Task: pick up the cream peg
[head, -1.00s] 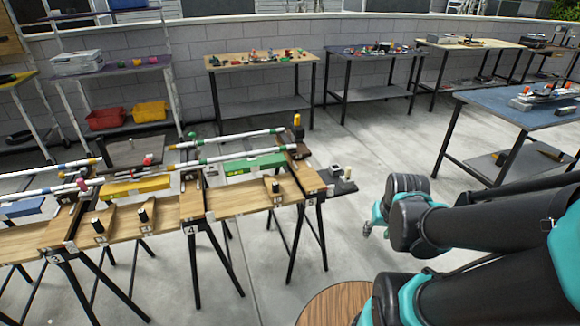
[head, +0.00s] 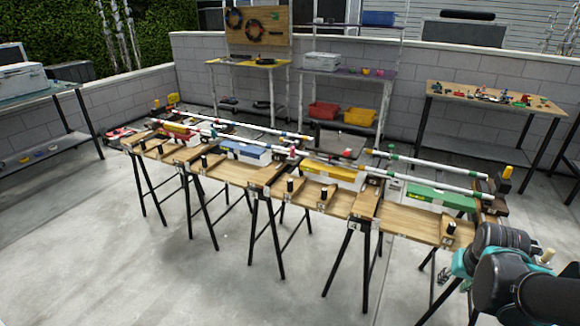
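A small cream peg (head: 547,256) shows at the lower right of the head view, just past my arm. Its lower part is hidden behind the arm, so I cannot see what it stands on. My gripper (head: 446,279) is at the lower right, below the right end of the long wooden bench (head: 408,221) in the picture. It appears left of the peg and apart from it. Its fingers are small and partly hidden by my arm, so I cannot tell whether they are open or hold anything.
The bench stands on black trestles and carries white poles, a yellow block (head: 334,172), a green block (head: 441,197), a blue block (head: 246,151) and several black pegs. A side table (head: 497,97) with small parts stands behind. The floor in front (head: 120,250) is clear.

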